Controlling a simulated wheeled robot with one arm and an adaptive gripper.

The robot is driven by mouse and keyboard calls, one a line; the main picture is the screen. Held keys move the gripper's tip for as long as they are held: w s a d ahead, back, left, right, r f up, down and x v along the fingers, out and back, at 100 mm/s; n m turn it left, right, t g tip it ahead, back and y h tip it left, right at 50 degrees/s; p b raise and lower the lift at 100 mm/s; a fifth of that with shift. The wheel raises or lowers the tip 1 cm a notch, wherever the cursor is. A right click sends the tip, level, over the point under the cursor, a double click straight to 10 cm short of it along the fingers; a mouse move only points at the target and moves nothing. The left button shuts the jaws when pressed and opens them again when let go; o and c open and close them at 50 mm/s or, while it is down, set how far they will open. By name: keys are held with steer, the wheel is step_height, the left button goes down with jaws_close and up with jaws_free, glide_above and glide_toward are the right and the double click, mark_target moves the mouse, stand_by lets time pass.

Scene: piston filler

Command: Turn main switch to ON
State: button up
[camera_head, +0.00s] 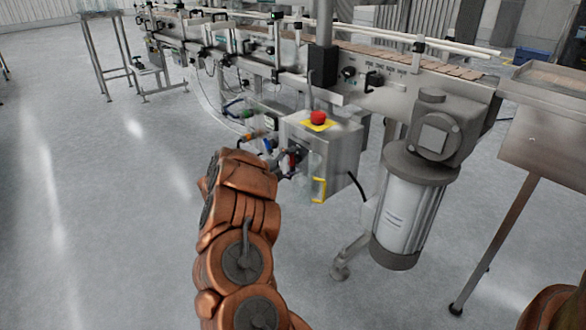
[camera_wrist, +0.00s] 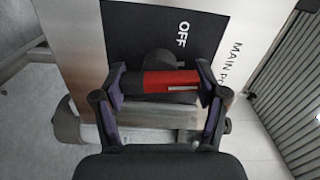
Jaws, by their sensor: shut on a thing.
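The main switch (camera_wrist: 172,79) is a black knob with a red band, mounted on a black label plate (camera_wrist: 190,18). The plate reads OFF beside the knob, with part of "MAIN P..." on the metal next to it. The ON mark is not visible. My gripper (camera_wrist: 161,85) has one finger on each side of the red handle and is shut on it. In the head view my gripper (camera_head: 286,163) is at the left face of the grey control box (camera_head: 340,150), and it largely hides the switch.
A red emergency stop button (camera_head: 318,118) on a yellow plate tops the box. A motor with a pale cylinder (camera_head: 408,215) stands to the right, under the conveyor (camera_head: 440,85).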

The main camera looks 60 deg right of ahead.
steer(key=shift+s+f+m+b, duration=0.15)
steer(key=shift+f+m+b, duration=0.05)
steer(key=shift+m+b, duration=0.45)
steer(key=shift+m, duration=0.35)
steer(key=o, duration=1.2)
steer(key=shift+r, duration=0.15)
steer(key=shift+c, duration=0.2)
steer(key=shift+a, duration=0.1)
steer(key=v, duration=1.2)
